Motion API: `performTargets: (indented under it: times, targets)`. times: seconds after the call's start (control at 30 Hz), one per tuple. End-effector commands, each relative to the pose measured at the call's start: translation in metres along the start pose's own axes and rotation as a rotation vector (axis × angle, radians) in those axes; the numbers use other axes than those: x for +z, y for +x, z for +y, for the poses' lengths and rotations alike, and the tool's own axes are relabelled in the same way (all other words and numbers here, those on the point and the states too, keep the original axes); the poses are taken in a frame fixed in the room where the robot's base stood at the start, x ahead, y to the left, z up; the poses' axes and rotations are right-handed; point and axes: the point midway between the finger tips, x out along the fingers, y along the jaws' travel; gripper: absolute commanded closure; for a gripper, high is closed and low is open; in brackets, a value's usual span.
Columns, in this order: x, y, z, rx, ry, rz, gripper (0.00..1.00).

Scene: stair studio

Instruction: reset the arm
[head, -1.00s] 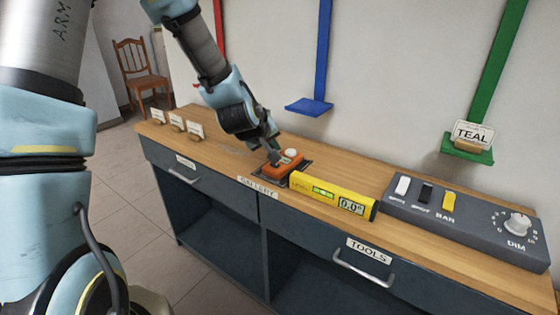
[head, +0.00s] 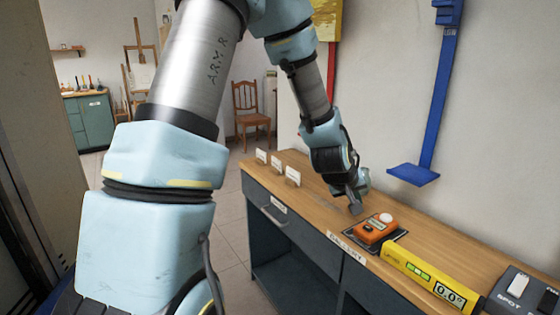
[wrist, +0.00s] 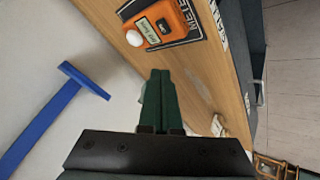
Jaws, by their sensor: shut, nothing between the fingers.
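My gripper (head: 357,208) hangs at the end of my bent arm, just above the wooden counter (head: 325,208), to the left of the orange meter. In the wrist view the green fingers of my gripper (wrist: 158,85) are pressed together with nothing between them. The orange meter (head: 372,233) with a white dome lies on its dark mat on the counter. It also shows near the top of the wrist view (wrist: 165,22), apart from the fingertips.
A yellow level (head: 425,275) lies right of the meter, and a grey switch panel (head: 525,293) stands beyond it. Small white cards (head: 277,167) stand at the counter's far left end. A blue wall shelf (head: 413,174) juts out above the counter. The floor (head: 222,235) beside it is clear.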

Motion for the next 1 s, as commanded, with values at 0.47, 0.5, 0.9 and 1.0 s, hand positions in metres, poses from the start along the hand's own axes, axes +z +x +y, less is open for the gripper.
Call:
performTargets:
  times: [0.47,0.5,0.9,1.0]
  targets:
    - [0.041,-0.191,-0.221,-0.430,0.047,-0.335,1.00]
    - [0.048,-0.201,-0.228,-0.442,0.040,-0.357,1.00]
    - [0.065,-0.224,-0.241,-0.465,0.023,-0.413,1.00]
    - [0.064,-0.224,-0.241,-0.464,0.023,-0.413,1.00]
